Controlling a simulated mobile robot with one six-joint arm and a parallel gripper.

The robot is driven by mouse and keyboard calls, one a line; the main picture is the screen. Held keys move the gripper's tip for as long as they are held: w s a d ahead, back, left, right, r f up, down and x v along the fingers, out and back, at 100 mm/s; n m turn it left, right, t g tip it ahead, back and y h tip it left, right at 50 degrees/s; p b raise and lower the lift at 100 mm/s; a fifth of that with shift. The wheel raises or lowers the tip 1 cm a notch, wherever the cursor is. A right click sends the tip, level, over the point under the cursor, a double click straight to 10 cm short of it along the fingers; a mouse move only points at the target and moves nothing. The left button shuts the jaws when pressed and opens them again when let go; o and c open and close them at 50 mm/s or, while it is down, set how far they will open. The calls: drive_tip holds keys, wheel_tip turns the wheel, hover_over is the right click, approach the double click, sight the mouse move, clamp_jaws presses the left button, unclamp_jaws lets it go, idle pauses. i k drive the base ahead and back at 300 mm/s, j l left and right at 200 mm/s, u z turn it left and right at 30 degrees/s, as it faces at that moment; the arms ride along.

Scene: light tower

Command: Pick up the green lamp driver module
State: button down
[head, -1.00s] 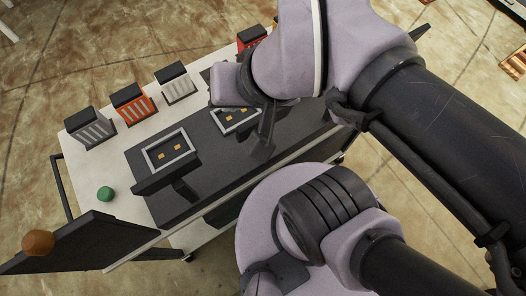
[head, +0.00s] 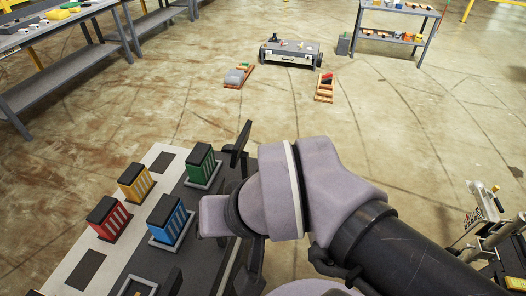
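The green lamp driver module (head: 201,162) is a box with a black top and pale stripes. It stands upright in a light grey frame on the dark panel (head: 186,191), near the panel's far end. My gripper (head: 250,264) is a dark shape below my wrist, at the panel's right edge. It is apart from the green module, to its lower right in the picture. My wrist hides part of it, and its fingers are too unclear to read. I see nothing held in it.
A blue module (head: 167,218) stands in a frame beside the green one. Yellow (head: 136,181) and red (head: 108,218) modules stand on the white strip to the left. A dark upright part (head: 240,143) rises at the far end. Open floor lies beyond, with a low cart (head: 291,53).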

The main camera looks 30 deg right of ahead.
sight(199, 164)
drive_tip(key=z, duration=0.1)
drive_tip(key=i+l+u, duration=0.1)
drive_tip(key=i+l, duration=0.15)
drive_tip(key=i+l+u, duration=0.15)
drive_tip(key=l, duration=0.35)
drive_tip(key=i+l+u, duration=0.1)
drive_tip(key=i+l, duration=0.15)
drive_tip(key=l, duration=0.2)
